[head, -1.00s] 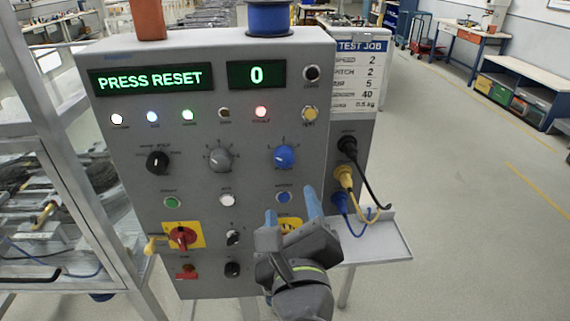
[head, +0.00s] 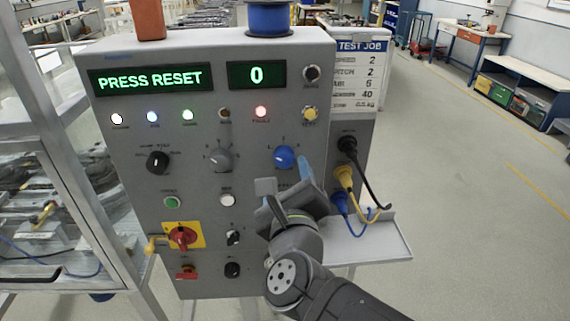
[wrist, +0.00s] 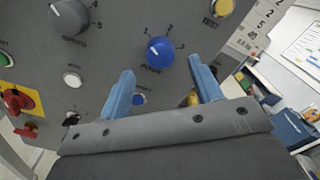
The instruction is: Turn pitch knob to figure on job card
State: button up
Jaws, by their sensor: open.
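The blue pitch knob (head: 284,157) is on the right half of the grey panel. In the wrist view the knob (wrist: 160,52) has a white pointer mark on its left side, with figures around it. The job card (head: 358,75) at the panel's upper right reads speed 2 and pitch 2. My gripper (head: 287,178) is open and empty, just below the knob in the head view. In the wrist view its blue fingertips (wrist: 161,66) stand on either side below the knob, apart from it. Finger depth to the panel is unclear.
The left display (head: 150,79) reads PRESS RESET and the other display (head: 257,74) reads 0. A grey speed knob (head: 220,160) is left of the pitch knob. Plugged cables (head: 352,178) are close on the right, above a small shelf (head: 385,240).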

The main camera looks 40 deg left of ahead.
aim_at(285, 161)
jog(key=shift+x, duration=2.25)
jog(key=c, duration=1)
jog(key=shift+m, duration=0.4)
jog(key=m, duration=0.5)
jog(key=shift+m, duration=0.3)
jog(key=m, duration=0.5)
jog(key=shift+m, duration=0.3)
